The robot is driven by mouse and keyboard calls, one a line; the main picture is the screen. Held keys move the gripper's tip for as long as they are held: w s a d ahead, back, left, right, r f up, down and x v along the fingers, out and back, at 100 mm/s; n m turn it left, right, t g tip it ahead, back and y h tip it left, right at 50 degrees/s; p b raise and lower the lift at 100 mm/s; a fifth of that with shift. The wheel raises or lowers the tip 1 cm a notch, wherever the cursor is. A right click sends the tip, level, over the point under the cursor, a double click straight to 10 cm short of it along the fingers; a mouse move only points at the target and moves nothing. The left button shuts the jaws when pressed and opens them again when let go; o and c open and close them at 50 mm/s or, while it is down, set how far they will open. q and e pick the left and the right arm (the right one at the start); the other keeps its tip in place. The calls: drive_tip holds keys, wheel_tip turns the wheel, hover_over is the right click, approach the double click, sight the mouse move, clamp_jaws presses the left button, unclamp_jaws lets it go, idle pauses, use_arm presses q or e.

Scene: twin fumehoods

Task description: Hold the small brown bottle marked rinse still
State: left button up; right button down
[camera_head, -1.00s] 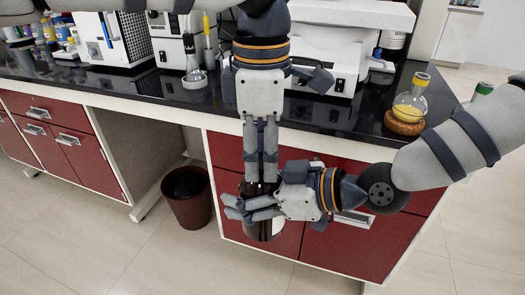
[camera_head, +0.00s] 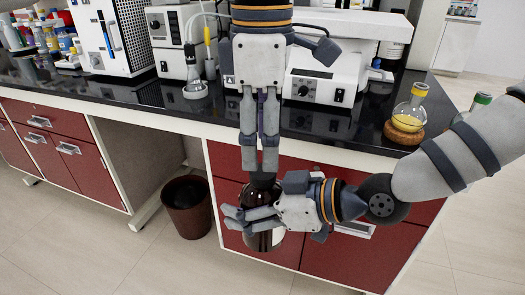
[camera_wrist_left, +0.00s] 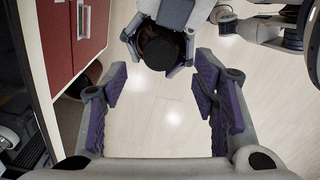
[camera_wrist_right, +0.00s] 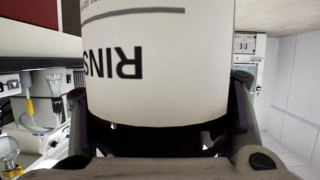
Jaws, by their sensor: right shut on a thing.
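The brown bottle (camera_head: 264,240) is upright in front of the red drawers, clear of the bench. Its black top (camera_wrist_left: 163,50) shows in the left wrist view. Its white label (camera_wrist_right: 150,95) fills the right wrist view, with upside-down letters reading "RINS". My right gripper (camera_head: 240,218) is shut around the bottle's body from the side. My left gripper (camera_head: 259,168) points down just above the bottle's top. In the left wrist view its fingers (camera_wrist_left: 160,100) are spread apart with nothing between them.
The black bench top (camera_head: 350,128) carries white instruments (camera_head: 325,75) and a yellow-filled flask (camera_head: 409,112) on a cork ring. A dark waste bin (camera_head: 187,205) stands on the floor at left. Open floor (camera_head: 120,255) lies in front.

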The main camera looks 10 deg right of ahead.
use_arm(q)
wheel_tip(320, 180, up, 3)
drive_tip(key=m, duration=0.2)
drive_tip(key=shift+f+m, duration=0.1)
drive_tip(key=shift+m, duration=0.2)
drive_tip(key=shift+f, duration=0.15)
wheel_tip(320, 180, down, 7)
drive_tip(key=shift+f, duration=0.2)
clamp_jaws()
drive_tip(key=n, duration=0.3)
unclamp_jaws()
drive_tip(key=shift+r, duration=2.3)
